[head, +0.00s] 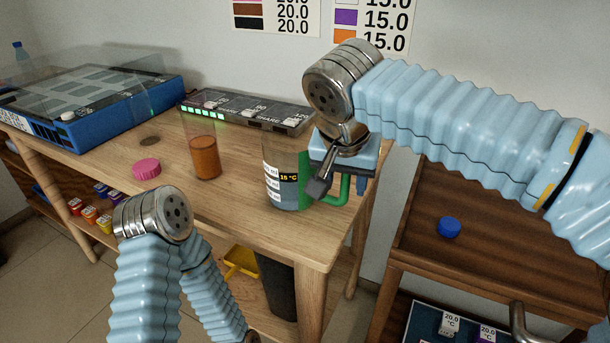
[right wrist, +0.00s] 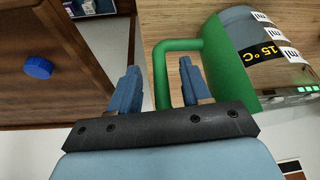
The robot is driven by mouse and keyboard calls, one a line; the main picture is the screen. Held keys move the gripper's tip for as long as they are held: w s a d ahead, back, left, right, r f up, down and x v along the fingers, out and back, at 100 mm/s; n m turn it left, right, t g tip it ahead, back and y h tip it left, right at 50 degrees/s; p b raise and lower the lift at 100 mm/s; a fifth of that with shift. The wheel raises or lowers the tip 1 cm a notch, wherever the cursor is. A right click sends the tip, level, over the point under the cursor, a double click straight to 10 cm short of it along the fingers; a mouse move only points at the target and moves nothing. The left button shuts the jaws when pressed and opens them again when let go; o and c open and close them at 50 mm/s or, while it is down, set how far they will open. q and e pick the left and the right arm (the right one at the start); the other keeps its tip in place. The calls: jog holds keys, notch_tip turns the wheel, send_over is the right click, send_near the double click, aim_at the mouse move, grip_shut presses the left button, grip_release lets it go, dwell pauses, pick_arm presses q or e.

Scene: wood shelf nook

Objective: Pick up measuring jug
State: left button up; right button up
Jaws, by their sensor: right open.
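The measuring jug (head: 280,178) stands upright near the right end of the wooden table. It is clear with a green side and handle, white labels and a black 15 °C strip. My right gripper (head: 322,180) is at its right side, by the green handle (head: 341,190). In the right wrist view, the jug (right wrist: 262,50) lies to the right, and its green handle (right wrist: 160,75) passes between the open fingers of my right gripper (right wrist: 159,68). The handle looks free of the fingers. My left arm shows at lower left, but its gripper is not visible.
A glass of orange-brown liquid (head: 206,160) and a pink cap (head: 146,169) stand left of the jug. A grey panel with green lights (head: 245,112) and a blue machine (head: 80,100) are behind. A blue cap (head: 449,227) lies on the brown shelf at right.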

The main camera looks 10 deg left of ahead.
jog(key=shift+x, duration=0.85)
grip_shut()
jog(key=shift+r, duration=0.2)
